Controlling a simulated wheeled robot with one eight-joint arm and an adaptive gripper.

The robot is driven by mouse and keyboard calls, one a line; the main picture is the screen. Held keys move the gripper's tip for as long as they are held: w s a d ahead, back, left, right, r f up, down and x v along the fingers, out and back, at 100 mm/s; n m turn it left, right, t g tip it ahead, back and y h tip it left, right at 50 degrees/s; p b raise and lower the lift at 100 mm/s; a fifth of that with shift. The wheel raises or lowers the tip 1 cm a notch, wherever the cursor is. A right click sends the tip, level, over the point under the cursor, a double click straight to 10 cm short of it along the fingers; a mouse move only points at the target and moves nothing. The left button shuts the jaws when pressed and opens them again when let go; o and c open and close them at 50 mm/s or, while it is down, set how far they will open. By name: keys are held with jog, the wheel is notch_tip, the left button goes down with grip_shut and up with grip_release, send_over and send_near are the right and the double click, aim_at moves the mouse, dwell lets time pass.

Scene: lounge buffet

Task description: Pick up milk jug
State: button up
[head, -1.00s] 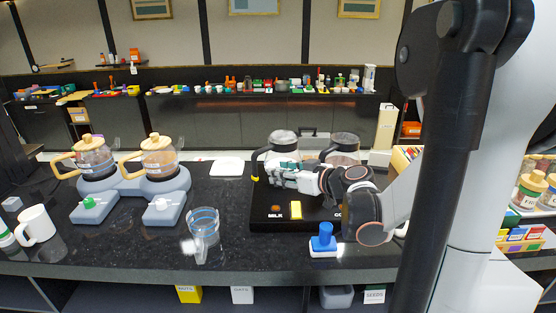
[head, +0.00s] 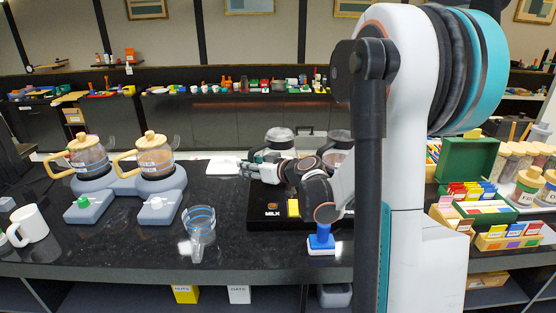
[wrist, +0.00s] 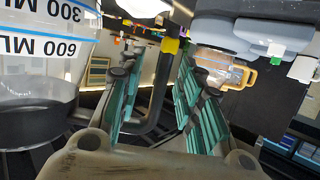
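The milk jug (head: 279,137), clear with a dark lid, stands at the left of a black warmer (head: 262,222) whose front label reads MILK. In the head view my gripper (head: 250,168) hides its lower part and handle. In the wrist view the jug's clear wall (wrist: 40,70) with 300 and 600 ML marks fills the left side, upside down. Its black handle (wrist: 155,100) with a yellow tab lies between my gripper's two teal-padded fingers (wrist: 157,95). The fingers are apart, with gaps visible beside the handle.
A second jug (head: 339,138) stands right of the milk jug, partly behind my arm. Two wooden-lidded pots (head: 155,155) stand farther left. A white plate (head: 222,167) lies behind.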

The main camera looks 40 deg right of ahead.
grip_shut()
jog(key=shift+r, duration=0.15)
